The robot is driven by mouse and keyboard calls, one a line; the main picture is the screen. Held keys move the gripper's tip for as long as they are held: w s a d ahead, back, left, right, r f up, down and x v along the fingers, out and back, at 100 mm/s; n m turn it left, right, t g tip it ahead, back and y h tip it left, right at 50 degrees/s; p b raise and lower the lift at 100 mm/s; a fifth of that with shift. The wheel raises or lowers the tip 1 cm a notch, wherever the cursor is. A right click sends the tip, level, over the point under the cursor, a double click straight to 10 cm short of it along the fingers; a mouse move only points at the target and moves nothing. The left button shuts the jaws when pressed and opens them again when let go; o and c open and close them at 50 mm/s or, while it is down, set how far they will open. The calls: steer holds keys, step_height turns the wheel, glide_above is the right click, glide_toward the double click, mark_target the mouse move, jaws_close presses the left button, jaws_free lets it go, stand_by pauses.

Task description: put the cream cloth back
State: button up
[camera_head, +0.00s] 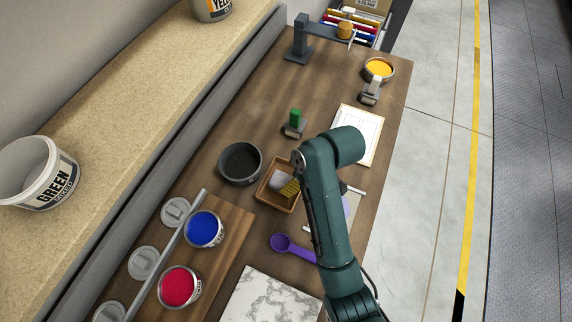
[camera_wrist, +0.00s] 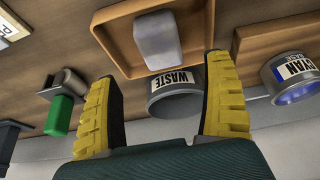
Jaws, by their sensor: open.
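A pale, rounded cloth-like block (camera_head: 278,181), which looks like the cream cloth, lies in a shallow wooden tray (camera_head: 272,199). In the wrist view the cloth (camera_wrist: 157,40) rests on the floor of the tray (camera_wrist: 104,42), beyond my fingertips. My gripper (camera_head: 291,187) is at the tray, beside the cloth in the head view. Its yellow ribbed fingers (camera_wrist: 163,72) are spread wide in the wrist view, with nothing between them. My arm hides the right part of the tray area in the head view.
A dark waste tub (camera_head: 240,180) stands left of the tray. Blue (camera_head: 204,230) and red (camera_head: 180,287) ink tubs stand nearer on a wooden board.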

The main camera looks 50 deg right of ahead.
steer(key=w+a+r+t+h, duration=0.1)
steer(key=w+a+r+t, duration=0.15)
steer(key=r, duration=0.35)
steer(key=w+a+r+m+t+h, duration=0.1)
steer(key=w+a+r+t, duration=0.1)
steer(key=w+r, duration=0.35)
steer(key=w+a+r+t+h, duration=0.1)
steer(key=w+a+r+t, duration=0.15)
steer(key=r, duration=0.45)
steer(key=a+r+m+t, duration=0.1)
steer(key=a+r+t, duration=0.25)
steer(key=r, duration=0.45)
steer(key=a+r+t, duration=0.3)
steer(key=a+r, duration=0.1)
steer(key=r, duration=0.3)
steer(key=s+a+r+m+t+y, duration=0.1)
steer(key=s+a+r+t, duration=0.35)
steer(key=r, duration=0.65)
step_height(320, 180, up, 21)
steer(key=p, duration=2.1)
steer(key=shift+a+p, duration=0.15)
steer(key=shift+p, duration=0.2)
